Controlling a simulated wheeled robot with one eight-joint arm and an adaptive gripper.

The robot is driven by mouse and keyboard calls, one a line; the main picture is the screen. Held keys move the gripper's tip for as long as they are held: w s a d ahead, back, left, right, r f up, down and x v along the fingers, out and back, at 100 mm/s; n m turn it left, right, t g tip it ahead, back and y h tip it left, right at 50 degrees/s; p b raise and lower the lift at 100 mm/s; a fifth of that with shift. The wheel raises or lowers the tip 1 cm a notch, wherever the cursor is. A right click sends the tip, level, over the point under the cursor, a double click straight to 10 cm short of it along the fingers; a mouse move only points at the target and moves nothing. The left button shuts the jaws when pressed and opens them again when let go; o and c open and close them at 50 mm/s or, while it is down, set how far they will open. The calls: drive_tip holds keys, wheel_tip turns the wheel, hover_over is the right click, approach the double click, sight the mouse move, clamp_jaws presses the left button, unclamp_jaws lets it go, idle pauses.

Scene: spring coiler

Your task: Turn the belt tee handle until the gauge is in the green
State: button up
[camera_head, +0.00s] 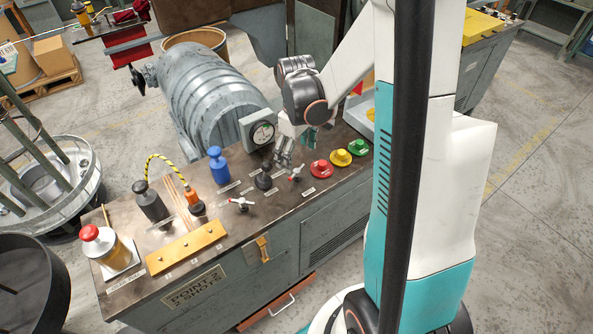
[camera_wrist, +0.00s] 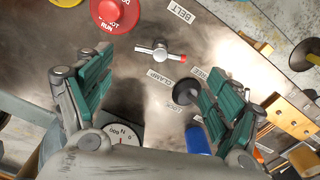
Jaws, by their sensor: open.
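The belt tee handle (camera_head: 296,173) is a small silver bar with a red tip, set flat on the bench top. In the wrist view the tee handle (camera_wrist: 160,52) shows beside a label reading BELT (camera_wrist: 181,10). My gripper (camera_head: 284,152) is open and empty, above the bench between the gauge and the tee handle; its teal-padded fingers (camera_wrist: 150,75) are spread wide and apart from the handle. The gauge (camera_head: 262,132) is a grey box with a white dial at the bench's back edge. Part of its dial (camera_wrist: 123,135) shows in the wrist view; its needle reading is too small to tell.
Red (camera_head: 321,168), yellow (camera_head: 340,157) and green (camera_head: 358,147) buttons line the right side. A blue bottle-shaped thing (camera_head: 218,166) stands left of the gauge. A grey drum-shaped machine (camera_head: 208,95) stands behind.

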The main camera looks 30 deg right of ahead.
sight(297, 170)
wheel_tip(297, 170, down, 6)
drive_tip(key=shift+f+b, duration=0.1)
drive_tip(key=shift+b, duration=0.85)
drive_tip(key=c, duration=1.1)
